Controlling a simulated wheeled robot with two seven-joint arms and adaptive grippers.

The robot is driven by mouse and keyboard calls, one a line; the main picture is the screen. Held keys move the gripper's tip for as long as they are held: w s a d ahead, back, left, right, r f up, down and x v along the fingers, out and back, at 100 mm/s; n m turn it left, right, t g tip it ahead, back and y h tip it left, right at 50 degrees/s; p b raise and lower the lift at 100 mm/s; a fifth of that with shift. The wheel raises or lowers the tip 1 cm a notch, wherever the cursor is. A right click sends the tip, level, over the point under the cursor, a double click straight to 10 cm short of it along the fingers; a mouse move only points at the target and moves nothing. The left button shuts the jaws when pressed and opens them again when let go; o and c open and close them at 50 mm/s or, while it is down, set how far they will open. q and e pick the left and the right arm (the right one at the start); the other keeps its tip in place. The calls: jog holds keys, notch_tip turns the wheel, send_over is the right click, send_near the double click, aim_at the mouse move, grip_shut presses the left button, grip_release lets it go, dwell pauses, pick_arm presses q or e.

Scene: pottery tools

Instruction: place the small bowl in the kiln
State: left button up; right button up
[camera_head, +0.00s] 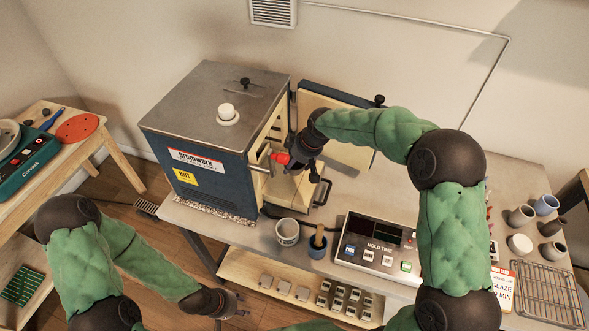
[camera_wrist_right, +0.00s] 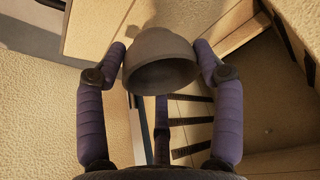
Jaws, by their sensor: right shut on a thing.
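The small bowl (camera_wrist_right: 160,62) is dark grey-brown. In the right wrist view it sits between the two padded fingers of my right gripper (camera_wrist_right: 161,58), which is shut on it, with its opening facing toward the camera. In the head view my right gripper (camera_head: 284,160) is at the open front of the kiln (camera_head: 210,135), and the bowl cannot be made out there. The kiln is a blue box with a grey top and pale inner walls, and its door (camera_head: 345,150) stands open to the right. My left gripper (camera_head: 232,305) hangs low beside the table; its finger state is unclear.
On the table stand a pale cup (camera_head: 287,232), a blue cup (camera_head: 317,246) with a tool in it and a hold-time control box (camera_head: 380,245). Several small pots and a wire rack (camera_head: 543,292) are at the right. A wooden bench (camera_head: 95,150) stands at the left.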

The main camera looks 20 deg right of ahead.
aim_at(295, 168)
jog(key=shift+w+f, duration=0.3)
jog(key=shift+w+a+f+b, duration=0.15)
jog(key=shift+f+b, duration=0.2)
jog(key=shift+f, duration=1.35)
jog(key=shift+f, duration=0.15)
jog(key=o, duration=1.2)
jog(key=shift+r, duration=0.25)
jog(key=p+v, duration=0.1)
jog(key=v, duration=1.1)
jog(key=shift+p, duration=0.4)
